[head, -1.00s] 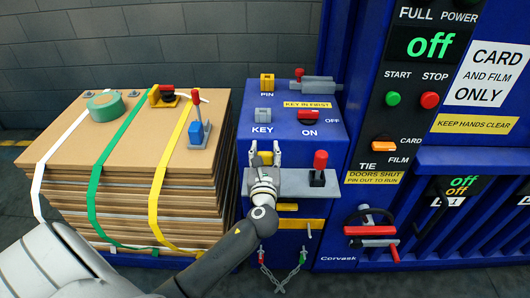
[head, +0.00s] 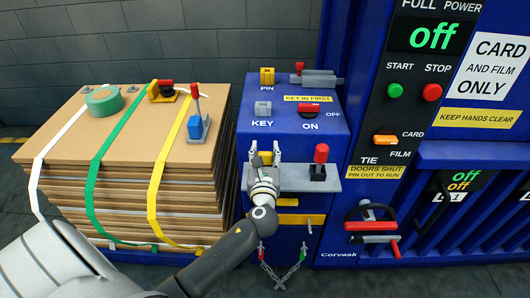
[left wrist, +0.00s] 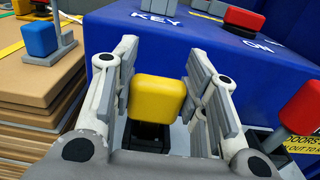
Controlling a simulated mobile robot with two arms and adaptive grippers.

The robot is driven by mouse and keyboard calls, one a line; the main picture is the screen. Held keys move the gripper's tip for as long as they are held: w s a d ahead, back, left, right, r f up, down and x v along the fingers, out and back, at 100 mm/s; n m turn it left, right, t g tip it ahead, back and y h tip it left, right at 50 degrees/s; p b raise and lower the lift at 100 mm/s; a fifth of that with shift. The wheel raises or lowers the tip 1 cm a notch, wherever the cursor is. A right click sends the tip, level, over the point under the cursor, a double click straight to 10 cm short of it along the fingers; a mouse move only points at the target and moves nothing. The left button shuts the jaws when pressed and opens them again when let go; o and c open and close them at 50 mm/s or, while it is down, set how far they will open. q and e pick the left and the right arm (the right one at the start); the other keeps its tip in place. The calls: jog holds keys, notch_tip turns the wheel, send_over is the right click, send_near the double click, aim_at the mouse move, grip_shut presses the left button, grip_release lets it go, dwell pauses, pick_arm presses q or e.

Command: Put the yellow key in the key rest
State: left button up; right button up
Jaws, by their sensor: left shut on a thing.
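The yellow key (left wrist: 160,100) has a rounded yellow head and stands between the fingers of my left gripper (left wrist: 162,97), which is shut on it. In the head view the yellow key (head: 265,157) shows as a small patch between the fingers of my left gripper (head: 265,152), at the front of the blue cabinet. A black part shows below the yellow head in the left wrist view; I cannot tell whether it is the key's shaft or a socket. A grey shelf (head: 292,184) is just beside the gripper. I cannot tell which part is the key rest. My right gripper is not in view.
A red-handled key (head: 321,155) stands on the shelf, right of my gripper. The blue cabinet top (head: 285,130) carries a grey KEY block (head: 263,108), a red switch (head: 309,111) and a yellow PIN block (head: 267,76). Strapped cardboard (head: 120,140) stands at left.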

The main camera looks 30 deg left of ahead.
pick_arm(q)
jog(key=shift+f, duration=0.2)
jog(key=o, duration=1.1)
jog(key=v, duration=1.2)
